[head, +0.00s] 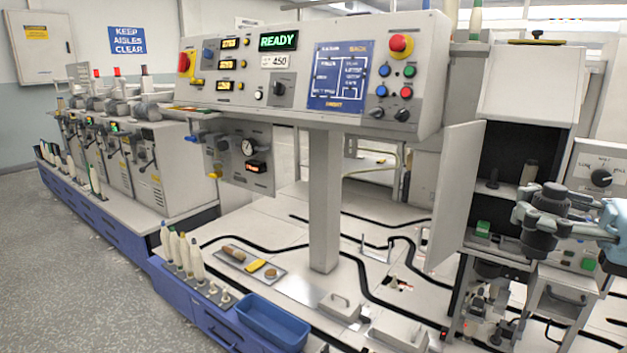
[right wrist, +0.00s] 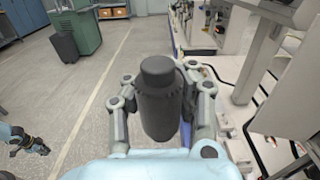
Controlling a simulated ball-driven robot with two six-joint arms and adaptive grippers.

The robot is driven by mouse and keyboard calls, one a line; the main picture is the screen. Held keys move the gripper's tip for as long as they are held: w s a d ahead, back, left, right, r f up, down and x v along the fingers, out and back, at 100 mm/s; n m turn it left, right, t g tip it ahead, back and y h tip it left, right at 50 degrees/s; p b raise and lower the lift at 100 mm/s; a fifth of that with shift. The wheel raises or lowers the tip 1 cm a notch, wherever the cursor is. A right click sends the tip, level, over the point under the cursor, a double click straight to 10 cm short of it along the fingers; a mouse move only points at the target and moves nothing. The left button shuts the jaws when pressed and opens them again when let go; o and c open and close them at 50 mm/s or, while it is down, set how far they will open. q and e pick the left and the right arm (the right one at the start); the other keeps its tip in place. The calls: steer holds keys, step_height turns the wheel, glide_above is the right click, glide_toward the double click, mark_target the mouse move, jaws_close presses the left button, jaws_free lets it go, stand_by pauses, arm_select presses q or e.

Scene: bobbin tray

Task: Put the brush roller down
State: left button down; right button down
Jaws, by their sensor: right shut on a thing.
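My right gripper (head: 540,218) is at the right of the head view, in front of the open dark cabinet. In the right wrist view its two fingers close around a dark grey cylinder with a narrower black top, the brush roller (right wrist: 161,105). The roller is held off any surface, its length running roughly along the fingers' gap.
A shallow metal tray (head: 284,281) with a brown roll, a yellow tool and a round piece lies on the white deck. A blue bin (head: 272,322) stands at the front, beside several upright bobbins (head: 197,258). The open cabinet (head: 526,84) and its door stand close to my right gripper.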

steer(key=s+a+m+t+h, duration=0.1)
steer(key=a+m+t+h, duration=0.3)
steer(key=a+t+h, duration=0.1)
steer(key=shift+s+a+r+m+h, duration=0.3)
steer(key=shift+s+a+m, duration=0.05)
steer(key=shift+s+m, duration=0.05)
stand_by(0.5)
